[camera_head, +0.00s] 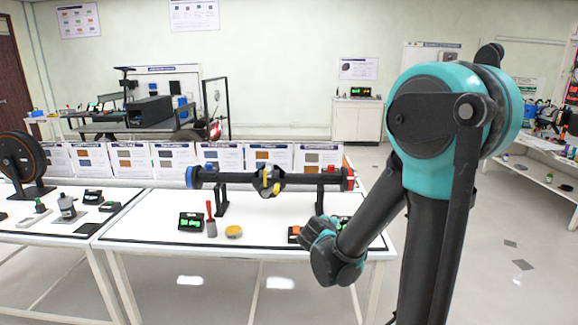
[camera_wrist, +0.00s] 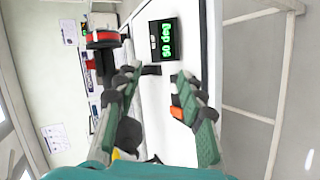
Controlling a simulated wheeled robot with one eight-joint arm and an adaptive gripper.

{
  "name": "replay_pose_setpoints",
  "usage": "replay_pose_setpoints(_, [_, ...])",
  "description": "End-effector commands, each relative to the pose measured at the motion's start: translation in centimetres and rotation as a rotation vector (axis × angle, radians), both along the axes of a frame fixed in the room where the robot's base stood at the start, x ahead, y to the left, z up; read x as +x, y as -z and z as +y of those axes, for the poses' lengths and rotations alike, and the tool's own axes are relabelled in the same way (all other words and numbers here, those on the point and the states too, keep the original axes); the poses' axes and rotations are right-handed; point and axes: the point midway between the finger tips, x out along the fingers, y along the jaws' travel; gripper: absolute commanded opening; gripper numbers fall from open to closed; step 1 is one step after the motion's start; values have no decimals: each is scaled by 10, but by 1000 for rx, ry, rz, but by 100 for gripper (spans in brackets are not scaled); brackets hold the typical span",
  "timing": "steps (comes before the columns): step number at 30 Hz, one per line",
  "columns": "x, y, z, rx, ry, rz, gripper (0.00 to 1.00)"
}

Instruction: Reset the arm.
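My arm rises at the right of the head view and bends down to the front edge of the white table (camera_head: 150,240). My gripper (camera_head: 318,230) hangs over the table's front right part, its fingers partly hidden by its own body. In the wrist view my gripper (camera_wrist: 157,75) has its two green and black fingers spread apart, with nothing held between them. A black display with green text (camera_wrist: 165,40) sits on the table beyond the fingertips. A small orange part (camera_wrist: 177,110) shows beside the right finger.
A black axle (camera_head: 235,180) with a yellow middle and a red right end rests on stands behind my gripper. Open floor (camera_head: 500,265) is at right.

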Motion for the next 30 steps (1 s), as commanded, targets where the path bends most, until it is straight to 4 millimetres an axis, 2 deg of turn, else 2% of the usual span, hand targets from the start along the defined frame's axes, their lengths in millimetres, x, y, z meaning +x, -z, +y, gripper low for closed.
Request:
replay_pose_setpoints(1, [-19,8,-21,83,70,34,39])
replay_pose_setpoints(3, [-46,21,-40,212,166,81,39])
replay_pose_setpoints(6, [-87,40,-59,394,302,147,39])
replay_pose_setpoints(10, [-142,63,-67,629,472,227,39])
replay_pose_setpoints(15, [-197,83,-58,883,645,309,39])
replay_pose_setpoints(18, [-216,89,-49,979,705,341,39])
replay_pose_setpoints(21, [-225,91,-44,1031,734,359,39])
replay_pose_setpoints(30, [-227,92,-43,1042,742,364,39])
